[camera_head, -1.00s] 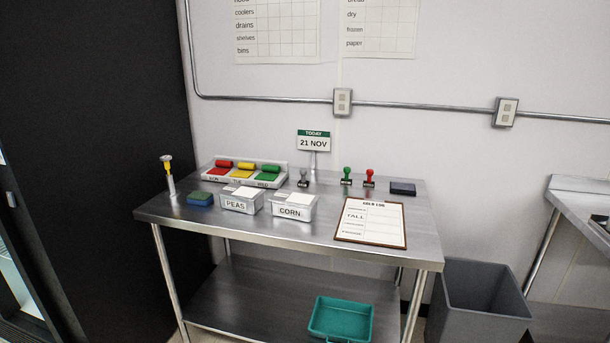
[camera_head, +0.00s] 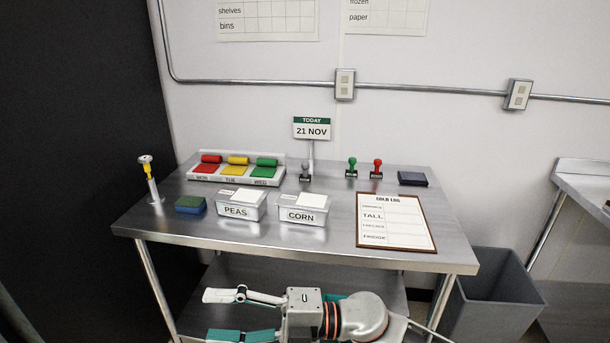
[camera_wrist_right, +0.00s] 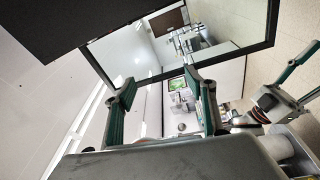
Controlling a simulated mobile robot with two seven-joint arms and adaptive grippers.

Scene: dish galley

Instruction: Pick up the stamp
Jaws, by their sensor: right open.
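Three self-standing hand stamps are at the back of the steel table: a grey one (camera_head: 305,171), a green-handled one (camera_head: 352,167) and a red-handled one (camera_head: 376,168). The frames do not tell which of them is meant. My right gripper (camera_head: 208,316) is at the bottom of the head view, in front of the table's front edge, pointing left. It is open and empty, well away from the stamps. Its two fingers also show in the right wrist view (camera_wrist_right: 160,82), with no stamp seen between them.
A grey trash bin (camera_head: 490,300) stands right.

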